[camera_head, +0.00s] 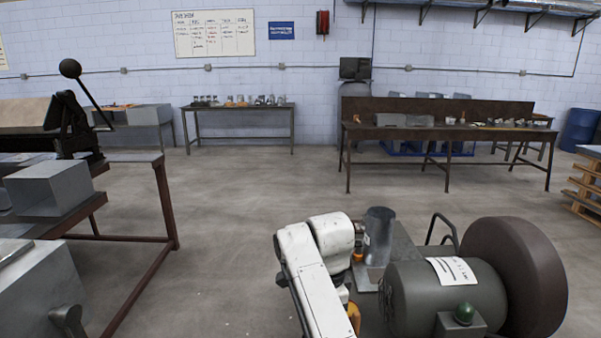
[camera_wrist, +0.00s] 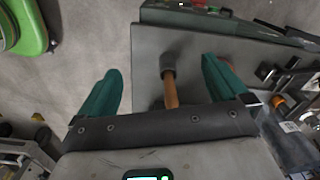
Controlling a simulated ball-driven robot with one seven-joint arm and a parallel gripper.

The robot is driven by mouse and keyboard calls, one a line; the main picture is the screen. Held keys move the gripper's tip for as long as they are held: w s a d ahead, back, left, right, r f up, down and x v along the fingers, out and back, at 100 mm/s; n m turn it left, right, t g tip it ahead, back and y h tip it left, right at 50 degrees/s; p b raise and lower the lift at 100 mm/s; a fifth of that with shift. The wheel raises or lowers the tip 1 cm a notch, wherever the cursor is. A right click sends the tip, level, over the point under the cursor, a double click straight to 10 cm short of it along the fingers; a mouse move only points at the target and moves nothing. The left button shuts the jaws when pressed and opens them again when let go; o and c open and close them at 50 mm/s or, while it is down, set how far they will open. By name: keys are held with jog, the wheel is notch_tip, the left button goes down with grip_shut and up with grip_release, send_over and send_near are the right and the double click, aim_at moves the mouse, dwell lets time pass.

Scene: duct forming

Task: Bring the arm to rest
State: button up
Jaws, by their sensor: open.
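My white arm (camera_head: 312,262) is bent low at the front centre of the head view, close to a grey bench. My gripper cannot be made out there. In the wrist view my gripper (camera_wrist: 162,72) is open, its two teal fingers spread wide apart. A mallet with a dark grey head (camera_wrist: 167,62) and a wooden handle lies on the grey bench top (camera_wrist: 146,45) between the fingers in the picture. The fingers do not close on it. The lower end of its handle is hidden behind the gripper's body.
Beside my arm stand a metal cylinder (camera_head: 379,236) and a large grey-green motor (camera_head: 430,295) with a dark wheel (camera_head: 515,280). A work table with a square duct (camera_head: 48,190) is at left. Open floor (camera_head: 225,190) lies between. A green round object (camera_wrist: 25,25) is at the wrist view's upper left.

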jog(key=s+d+f+n, duration=0.7)
jog(key=s+d+f, duration=0.7)
jog(key=s+f, duration=0.45)
jog(key=s+d+r+n, duration=0.1)
jog(key=s+d+n, duration=0.2)
jog(key=s, duration=0.9)
jog(key=s+d+r+n, duration=0.1)
jog(key=s+d+n, duration=0.3)
jog(key=s, duration=0.8)
jog(key=shift+s+d+t, duration=0.3)
jog(key=shift+d+t, duration=0.1)
jog(key=shift+d, duration=0.1)
